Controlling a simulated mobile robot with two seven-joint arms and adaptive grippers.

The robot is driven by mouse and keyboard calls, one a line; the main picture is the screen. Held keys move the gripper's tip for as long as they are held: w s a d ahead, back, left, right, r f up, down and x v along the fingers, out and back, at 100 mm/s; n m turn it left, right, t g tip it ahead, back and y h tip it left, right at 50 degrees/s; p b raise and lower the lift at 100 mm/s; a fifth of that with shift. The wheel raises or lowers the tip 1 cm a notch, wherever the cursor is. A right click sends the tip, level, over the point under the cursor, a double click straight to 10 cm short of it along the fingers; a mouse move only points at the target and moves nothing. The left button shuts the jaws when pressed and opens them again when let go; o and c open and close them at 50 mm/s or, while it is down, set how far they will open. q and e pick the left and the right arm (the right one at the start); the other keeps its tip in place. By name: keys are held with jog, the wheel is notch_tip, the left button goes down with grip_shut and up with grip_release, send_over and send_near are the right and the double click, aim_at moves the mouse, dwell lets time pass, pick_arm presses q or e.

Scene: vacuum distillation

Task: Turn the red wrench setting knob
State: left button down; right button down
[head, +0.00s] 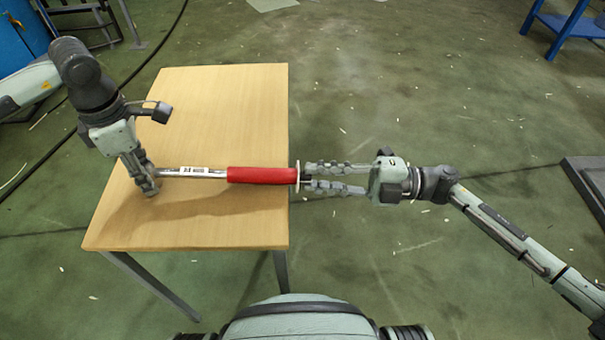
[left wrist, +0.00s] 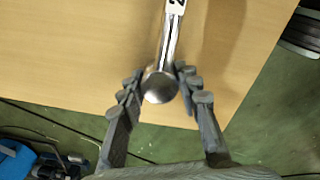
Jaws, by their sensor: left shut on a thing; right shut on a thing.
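A torque wrench with a red handle (head: 262,175) and a silver shaft (head: 190,172) lies level across the wooden table, its handle end reaching the table's right edge. My left gripper (head: 148,178) points down and is shut on the wrench's round silver head, and the left wrist view shows the head (left wrist: 159,87) between the fingers (left wrist: 160,92). My right gripper (head: 306,178) comes from the right, with its fingertips around the small dark setting knob (head: 306,177) at the handle's end. A pale disc stands between knob and handle. The fingers partly hide the knob.
The wooden table (head: 220,105) is otherwise bare. Green floor with small scraps surrounds it. A blue frame (head: 565,22) stands at the top right, a dark platform (head: 590,185) at the right edge, and a dark cable runs along the floor at left.

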jog(key=shift+n, duration=0.8)
pick_arm(q)
jog(key=shift+a, duration=0.1)
pick_arm(e)
jog(key=c, duration=1.3)
grip_release()
jog(key=shift+c, duration=0.2)
jog(key=shift+d, duration=0.15)
jog(key=s+d, duration=0.1)
jog(key=d, duration=1)
jog(key=shift+d+f, duration=0.3)
jog(key=shift+d, duration=0.05)
pick_arm(q)
jog(key=c, duration=1)
grip_release()
